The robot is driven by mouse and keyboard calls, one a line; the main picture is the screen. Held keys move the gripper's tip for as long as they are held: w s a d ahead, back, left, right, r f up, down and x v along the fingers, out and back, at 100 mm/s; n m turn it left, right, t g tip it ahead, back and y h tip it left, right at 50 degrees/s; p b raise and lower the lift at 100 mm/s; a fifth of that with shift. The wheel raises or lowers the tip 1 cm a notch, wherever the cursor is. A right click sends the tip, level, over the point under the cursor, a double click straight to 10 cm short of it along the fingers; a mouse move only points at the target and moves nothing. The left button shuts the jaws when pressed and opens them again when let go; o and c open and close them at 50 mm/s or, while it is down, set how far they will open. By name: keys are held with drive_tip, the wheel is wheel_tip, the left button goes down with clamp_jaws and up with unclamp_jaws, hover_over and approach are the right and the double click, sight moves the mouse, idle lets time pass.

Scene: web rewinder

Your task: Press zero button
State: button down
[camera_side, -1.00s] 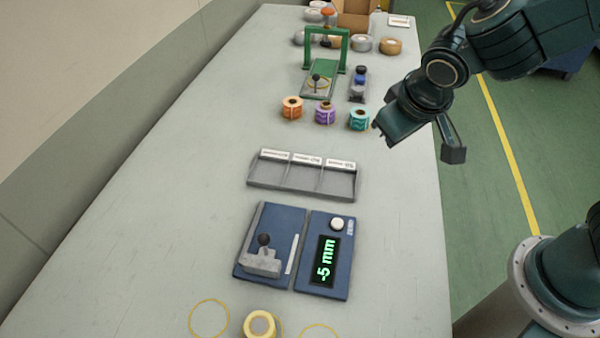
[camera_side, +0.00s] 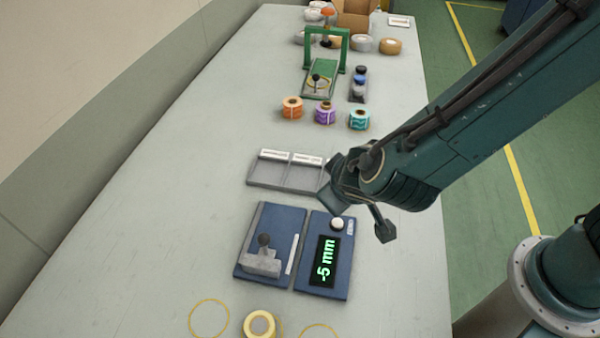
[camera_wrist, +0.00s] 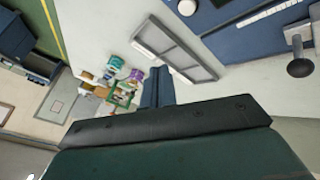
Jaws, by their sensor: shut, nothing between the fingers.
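The white round zero button (camera_side: 337,224) is at the top of the blue readout box (camera_side: 341,284), whose dark display (camera_side: 325,262) shows "-5 mm" in green. The button also shows at the top edge of the wrist view (camera_wrist: 187,7). My gripper (camera_side: 332,206) is shut and empty. In the side view it appears just above and to the left of the button, apart from it. Its exact height over the table is hard to tell. The closed fingers (camera_wrist: 157,88) also show in the wrist view, pointing away from the camera.
A blue plate with a black-knobbed grey slider (camera_side: 262,258) is left of the readout box. A grey three-part tray (camera_side: 282,178) lies behind, partly hidden by my gripper. Orange, purple and teal rolls (camera_side: 325,113) stand farther back. A yellow roll (camera_side: 259,325) is in front.

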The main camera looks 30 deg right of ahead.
sight(338, 225)
drive_tip(key=shift+f, duration=0.1)
idle(0.3)
drive_tip(key=shift+f, duration=4.3)
drive_tip(key=shift+f, duration=0.85)
drive_tip(key=shift+r, duration=0.85)
drive_tip(key=shift+r, duration=0.1)
drive_tip(key=shift+r, duration=2.45)
